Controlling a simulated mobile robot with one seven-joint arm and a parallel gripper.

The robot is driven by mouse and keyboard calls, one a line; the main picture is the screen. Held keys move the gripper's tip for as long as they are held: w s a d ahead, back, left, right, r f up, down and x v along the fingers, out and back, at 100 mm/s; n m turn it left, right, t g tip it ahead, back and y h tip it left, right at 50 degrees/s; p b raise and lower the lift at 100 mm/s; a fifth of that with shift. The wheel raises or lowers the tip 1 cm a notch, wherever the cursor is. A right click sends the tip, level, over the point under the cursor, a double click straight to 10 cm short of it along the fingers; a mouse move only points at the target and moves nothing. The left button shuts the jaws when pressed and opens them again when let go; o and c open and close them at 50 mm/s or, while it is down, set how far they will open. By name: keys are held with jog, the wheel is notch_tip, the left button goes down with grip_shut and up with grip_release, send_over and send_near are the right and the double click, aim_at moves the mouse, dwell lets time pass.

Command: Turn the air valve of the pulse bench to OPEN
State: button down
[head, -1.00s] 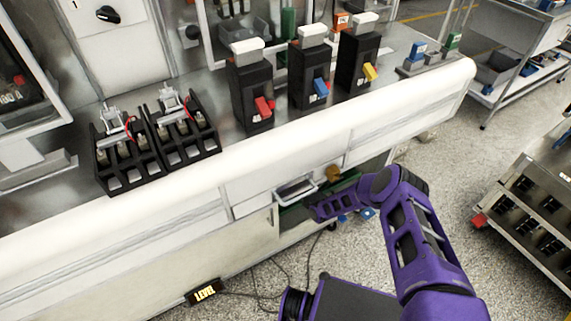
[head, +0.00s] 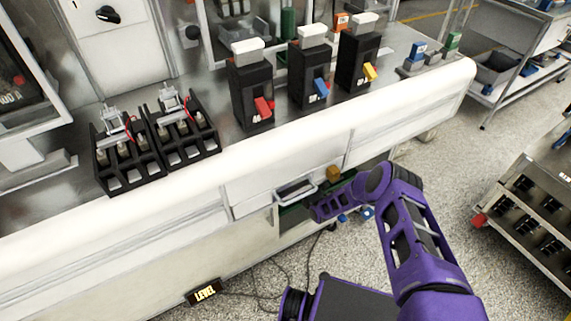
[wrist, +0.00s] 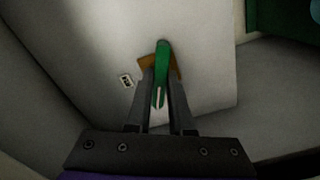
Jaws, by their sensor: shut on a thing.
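The air valve shows in the wrist view as a green lever handle (wrist: 163,54) in front of a brass-coloured body (wrist: 147,63) on a pale panel. My gripper (wrist: 161,85) is shut on the green lever, with one finger on each side of it. The lever runs roughly up and down in that picture. In the head view, a brass-yellow block (head: 333,173) shows on the bench's front face. The lever and my fingers are hidden there behind my purple arm and the bench edge.
A small label (wrist: 127,81) is beside the valve. A drawer handle (head: 295,191) is left of the block on the bench front. Several breakers (head: 252,95) stand on the bench top.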

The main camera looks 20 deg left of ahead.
jog(key=m, duration=1.3)
dwell(0.5)
jog(key=c, duration=0.8)
grip_release()
jog(key=shift+s+d, duration=0.1)
jog(key=p+v, duration=0.2)
jog(key=v, duration=1.5)
jog(key=shift+p, duration=0.35)
jog(key=shift+s, duration=0.1)
